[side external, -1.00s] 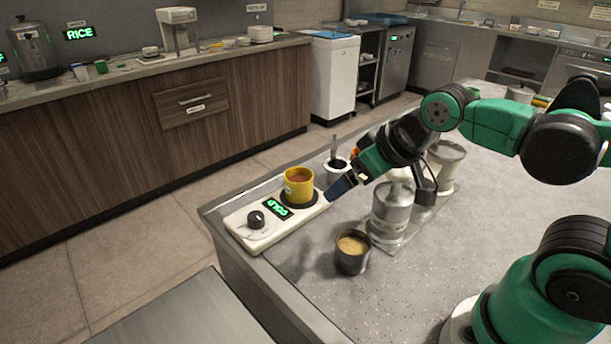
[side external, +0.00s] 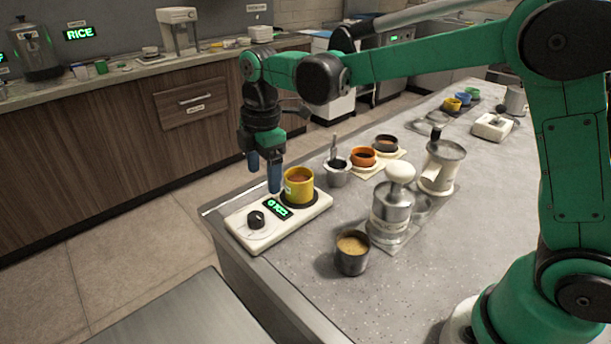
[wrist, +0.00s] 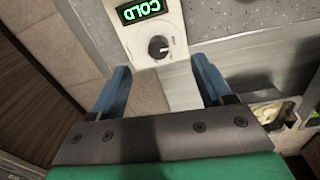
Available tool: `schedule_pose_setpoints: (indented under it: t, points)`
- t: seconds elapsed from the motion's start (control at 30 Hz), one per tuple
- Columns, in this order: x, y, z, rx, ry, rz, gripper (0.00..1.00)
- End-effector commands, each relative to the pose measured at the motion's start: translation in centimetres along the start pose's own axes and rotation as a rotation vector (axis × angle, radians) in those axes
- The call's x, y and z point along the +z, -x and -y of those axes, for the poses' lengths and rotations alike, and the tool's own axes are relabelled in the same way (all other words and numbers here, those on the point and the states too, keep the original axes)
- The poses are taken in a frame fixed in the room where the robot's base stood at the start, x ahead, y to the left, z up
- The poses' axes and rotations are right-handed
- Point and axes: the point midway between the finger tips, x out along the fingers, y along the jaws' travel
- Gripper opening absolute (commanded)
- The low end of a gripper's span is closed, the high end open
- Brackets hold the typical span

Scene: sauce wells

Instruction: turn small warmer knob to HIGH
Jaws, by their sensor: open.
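The small warmer (side external: 312,211) is a white slab at the counter's near-left corner. Its black knob (side external: 256,219) is on the left end, and its green display reads COLD. A yellow pot (side external: 299,186) of reddish sauce stands on its dark plate. My gripper (side external: 264,181) is open and empty, pointing down above and behind the warmer. In the wrist view the knob (wrist: 158,47) shows just beyond and between the blue fingertips (wrist: 160,76), with the COLD display above it. The fingers do not appear to touch the knob.
A metal cup of tan sauce (side external: 352,254) and a pump dispenser (side external: 391,208) stand right of the warmer. A metal pot with a utensil (side external: 337,172) and an orange pot (side external: 362,157) are behind.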

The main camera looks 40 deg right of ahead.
Motion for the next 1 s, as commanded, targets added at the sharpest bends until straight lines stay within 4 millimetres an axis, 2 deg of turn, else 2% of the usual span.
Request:
schedule_pose_setpoints:
  t: [0.1, 0.3, 0.7, 1.0]
  points:
    - [-1.2, -1.9, -1.0, -0.063, 0.172, 0.012, 0.72]
    - [-1.9, -3.6, -1.3, -0.111, 0.298, 0.016, 0.72]
    - [-1.7, -8.5, -0.8, -0.111, 0.301, 0.016, 0.72]
    - [-1.7, -8.9, -0.8, -0.110, 0.300, 0.016, 0.72]
